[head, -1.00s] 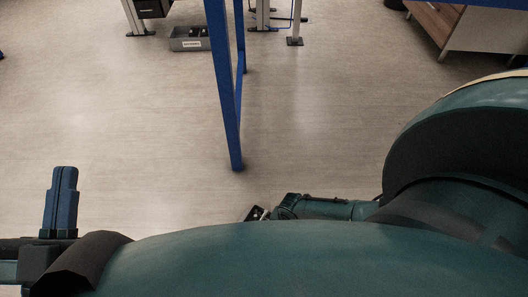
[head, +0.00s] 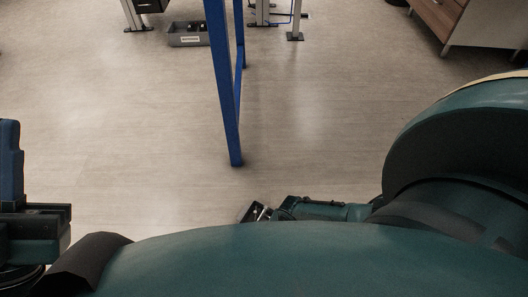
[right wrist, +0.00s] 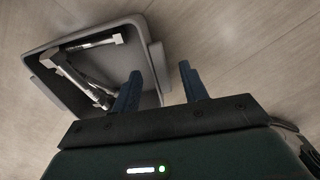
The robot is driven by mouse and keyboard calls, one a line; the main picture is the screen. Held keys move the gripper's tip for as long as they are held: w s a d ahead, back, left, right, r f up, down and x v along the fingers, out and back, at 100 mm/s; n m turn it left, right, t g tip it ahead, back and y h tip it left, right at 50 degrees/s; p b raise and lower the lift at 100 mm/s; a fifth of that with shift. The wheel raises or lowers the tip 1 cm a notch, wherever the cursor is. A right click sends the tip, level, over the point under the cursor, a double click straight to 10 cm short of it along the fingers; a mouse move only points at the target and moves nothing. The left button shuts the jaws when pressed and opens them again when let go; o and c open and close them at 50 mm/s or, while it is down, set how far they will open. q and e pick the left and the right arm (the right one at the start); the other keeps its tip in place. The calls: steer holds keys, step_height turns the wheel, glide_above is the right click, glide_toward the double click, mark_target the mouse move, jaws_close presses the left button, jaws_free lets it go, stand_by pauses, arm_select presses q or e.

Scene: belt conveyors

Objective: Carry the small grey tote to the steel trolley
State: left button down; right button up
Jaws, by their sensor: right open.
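A small grey tote (right wrist: 68,44) with metal parts inside is close below my right gripper (right wrist: 160,84) in the right wrist view. The gripper is open; one finger overlaps the tote's interior and the other shows beyond its near side wall. I cannot tell whether they touch it. I cannot make out the steel trolley.
A labelled grey bin (head: 188,38) stands on the floor at the back. A blue post (head: 224,90) stands in the middle. A wooden-fronted cabinet (head: 440,18) is at the back right, and metal legs (head: 295,22) stand at the back. Most of the floor between is clear.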

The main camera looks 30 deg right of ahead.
steer(key=shift+f, duration=0.25)
steer(key=shift+c, duration=0.4)
jaws_close()
